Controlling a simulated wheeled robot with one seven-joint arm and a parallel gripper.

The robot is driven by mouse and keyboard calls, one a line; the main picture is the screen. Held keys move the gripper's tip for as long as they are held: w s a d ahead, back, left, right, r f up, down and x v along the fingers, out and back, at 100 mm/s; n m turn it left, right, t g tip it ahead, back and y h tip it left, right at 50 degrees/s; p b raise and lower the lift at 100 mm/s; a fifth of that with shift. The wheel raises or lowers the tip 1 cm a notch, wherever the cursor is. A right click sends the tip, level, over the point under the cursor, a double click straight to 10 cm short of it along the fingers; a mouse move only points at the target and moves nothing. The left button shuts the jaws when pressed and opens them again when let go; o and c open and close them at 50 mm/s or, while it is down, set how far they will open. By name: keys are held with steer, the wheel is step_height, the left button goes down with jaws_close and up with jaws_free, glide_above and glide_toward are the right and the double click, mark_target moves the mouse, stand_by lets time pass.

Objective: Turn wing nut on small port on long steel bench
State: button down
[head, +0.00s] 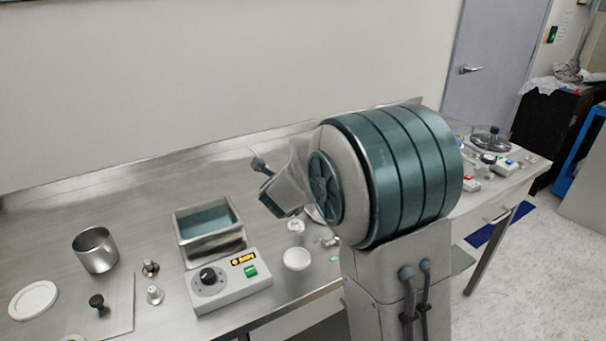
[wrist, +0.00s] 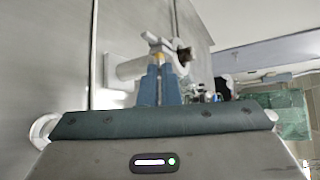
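In the wrist view, a pale metal wing nut (wrist: 160,41) with spread wings shows just past the fingertips of my gripper (wrist: 158,66). A short whitish pipe-like fitting (wrist: 130,68), probably the small port, lies behind and left of the fingers. The two blue fingers stand close together, with a narrow grey and yellowish strip between them. I cannot tell whether they touch the wing nut. In the head view my gripper (head: 259,164) is over the long steel bench (head: 140,195), left of my arm. The wing nut and port cannot be made out there.
On the bench are a square steel bath (head: 208,230), a control box with a black knob (head: 228,281), a steel cup (head: 95,249), a white bowl (head: 296,259) and several small fittings. A wall runs behind. My arm hides part of the bench's right half.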

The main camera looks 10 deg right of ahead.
step_height(320, 180, down, 2)
steer(key=n+t+h+b, duration=0.3)
steer(key=n+t+b, duration=0.2)
steer(key=b, duration=1.2)
steer(key=shift+s+f, duration=0.1)
steer(key=shift+r+n+b, duration=0.2)
steer(key=shift+n+b, duration=0.2)
steer(key=shift+b, duration=0.15)
steer(key=shift+a, duration=0.1)
steer(key=c, duration=1.6)
jaws_free()
steer(key=shift+c, duration=0.2)
